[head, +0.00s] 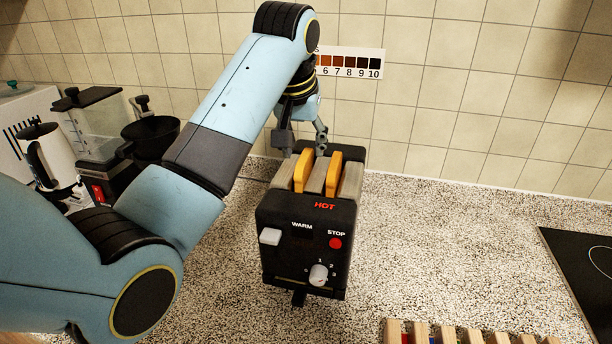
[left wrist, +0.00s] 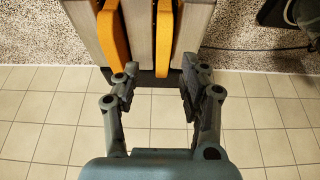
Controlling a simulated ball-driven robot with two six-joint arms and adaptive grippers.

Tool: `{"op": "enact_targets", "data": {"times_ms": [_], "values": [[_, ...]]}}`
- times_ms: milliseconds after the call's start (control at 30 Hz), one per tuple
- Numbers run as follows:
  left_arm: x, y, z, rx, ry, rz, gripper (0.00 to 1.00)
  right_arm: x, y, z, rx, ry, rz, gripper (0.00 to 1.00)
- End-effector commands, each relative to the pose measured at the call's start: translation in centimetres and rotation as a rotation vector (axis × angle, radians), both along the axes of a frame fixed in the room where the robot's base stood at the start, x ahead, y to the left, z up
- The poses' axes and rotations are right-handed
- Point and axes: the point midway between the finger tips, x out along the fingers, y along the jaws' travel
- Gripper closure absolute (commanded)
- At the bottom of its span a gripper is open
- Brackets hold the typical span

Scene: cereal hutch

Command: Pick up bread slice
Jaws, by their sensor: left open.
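Two golden bread slices, a left one (head: 303,170) and a right one (head: 333,172), stand upright in the slots of the black toaster (head: 302,232) in the head view. Their tops stick out. The left wrist view also shows one slice (left wrist: 114,35) near the left finger and another slice (left wrist: 163,38) lying more between the fingers. My left gripper (head: 306,138) is open and empty at the toaster's wall-side end, over or just behind the slices. It also shows in the left wrist view (left wrist: 158,88). Contact cannot be told. My right gripper is out of view.
A wooden slatted rack (head: 470,335) is at the bottom edge. A black cooktop (head: 585,260) is at right. The speckled counter (head: 440,240) between is clear.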

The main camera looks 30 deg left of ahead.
Motion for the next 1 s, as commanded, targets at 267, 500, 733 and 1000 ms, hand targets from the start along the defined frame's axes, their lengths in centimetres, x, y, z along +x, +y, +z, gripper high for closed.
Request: {"op": "enact_targets", "data": {"times_ms": [267, 500, 733, 1000], "values": [[1.6, 0.7, -3.5, 0.0, 0.004, 0.0, 0.57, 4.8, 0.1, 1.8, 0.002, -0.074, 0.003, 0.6], [1.8, 0.7, -4.1, 0.0, 0.001, 0.0, 0.57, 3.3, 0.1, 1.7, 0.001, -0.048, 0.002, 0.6], [1.8, 0.7, -4.1, 0.0, 0.001, 0.0, 0.8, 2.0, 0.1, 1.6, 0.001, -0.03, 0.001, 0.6], [1.8, 0.7, -4.0, 0.0, 0.0, 0.0, 1.0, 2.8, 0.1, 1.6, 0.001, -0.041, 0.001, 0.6]]}}
